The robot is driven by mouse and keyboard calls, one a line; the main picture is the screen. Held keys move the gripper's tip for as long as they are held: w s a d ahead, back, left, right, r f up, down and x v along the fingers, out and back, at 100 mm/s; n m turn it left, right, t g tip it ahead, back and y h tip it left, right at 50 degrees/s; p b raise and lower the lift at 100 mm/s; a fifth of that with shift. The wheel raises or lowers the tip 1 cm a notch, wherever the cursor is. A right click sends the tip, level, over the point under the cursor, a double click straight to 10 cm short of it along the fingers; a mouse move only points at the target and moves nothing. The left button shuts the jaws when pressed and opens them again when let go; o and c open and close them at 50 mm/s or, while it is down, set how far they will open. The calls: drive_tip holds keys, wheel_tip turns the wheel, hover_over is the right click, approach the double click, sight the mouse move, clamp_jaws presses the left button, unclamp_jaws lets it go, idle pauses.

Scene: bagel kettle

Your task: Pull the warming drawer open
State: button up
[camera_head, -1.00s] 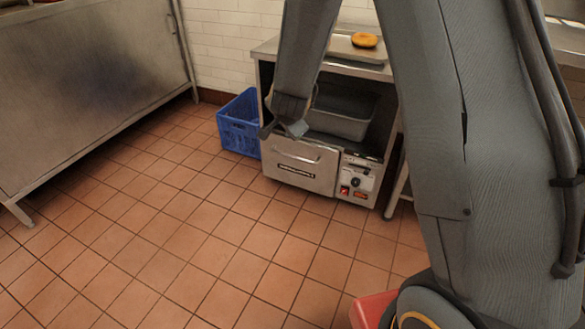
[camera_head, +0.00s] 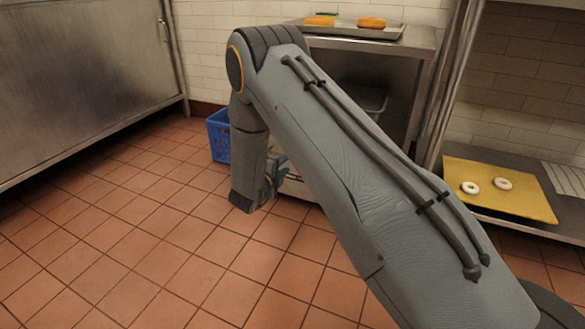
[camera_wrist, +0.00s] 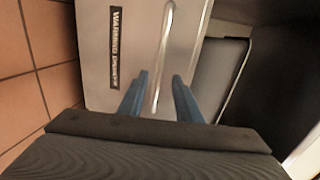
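The warming drawer (camera_wrist: 135,45) shows its pale metal front and black label in the wrist view, turned on its side. Its bar handle (camera_wrist: 163,50) runs up the picture, in line with the gap between my fingers. My gripper (camera_wrist: 160,96) is open, with one blue finger on each side of the handle's line. I cannot tell whether the fingers touch the handle. In the head view my arm hides most of the drawer, and only a pale strip of the unit (camera_head: 300,188) shows. How far the drawer stands out cannot be seen.
A blue crate (camera_head: 218,136) stands on the floor left of the unit. A yellow board (camera_head: 500,190) with two pale rings is on a low shelf at right. The tiled floor at left is clear.

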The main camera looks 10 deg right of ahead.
drive_tip(key=b+x, duration=0.2)
drive_tip(key=x, duration=0.1)
drive_tip(key=b+x, duration=0.1)
drive_tip(key=x, duration=0.3)
drive_tip(key=shift+w+d+f+b, duration=0.15)
drive_tip(key=shift+f+b, duration=0.1)
drive_tip(key=shift+b, duration=0.15)
drive_tip(key=shift+w+d, duration=0.15)
drive_tip(key=shift+w, duration=0.1)
clamp_jaws()
